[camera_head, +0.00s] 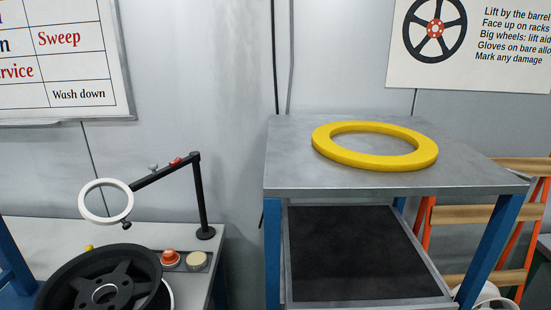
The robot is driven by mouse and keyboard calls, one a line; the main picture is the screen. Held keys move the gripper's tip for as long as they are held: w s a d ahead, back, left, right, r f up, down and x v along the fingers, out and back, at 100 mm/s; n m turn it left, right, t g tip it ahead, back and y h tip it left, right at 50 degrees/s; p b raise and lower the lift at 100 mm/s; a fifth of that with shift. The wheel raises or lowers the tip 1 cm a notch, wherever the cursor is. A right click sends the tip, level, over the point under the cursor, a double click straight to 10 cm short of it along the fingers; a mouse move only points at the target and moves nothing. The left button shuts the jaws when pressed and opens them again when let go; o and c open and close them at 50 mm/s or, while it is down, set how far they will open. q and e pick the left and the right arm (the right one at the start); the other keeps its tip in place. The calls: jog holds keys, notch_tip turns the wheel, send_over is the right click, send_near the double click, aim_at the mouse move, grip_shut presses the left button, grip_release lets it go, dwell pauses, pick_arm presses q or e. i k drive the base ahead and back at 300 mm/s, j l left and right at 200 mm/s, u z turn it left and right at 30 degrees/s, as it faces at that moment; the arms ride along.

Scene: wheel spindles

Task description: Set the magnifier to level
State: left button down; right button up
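The magnifier (106,201) is a round lens with a white rim on a black jointed arm, at the left in the head view. Its arm (167,172) slopes down to the left from the top of a black upright post (202,197) that stands on a grey bench (240,236). A small red part and a grey knob sit on the sloping arm. The lens is tilted towards me and hangs above a black spoked wheel (103,291). Neither of my grippers is in view.
A metal stand (290,172) with blue legs bears a yellow ring (422,160). Below it is a dark shelf (350,250). An orange rack (460,215) stands at the right. An orange-red knob (170,257) and a cream knob (197,259) sit beside the wheel.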

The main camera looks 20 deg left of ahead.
aim_at(126, 189)
jog(key=u, duration=1.55)
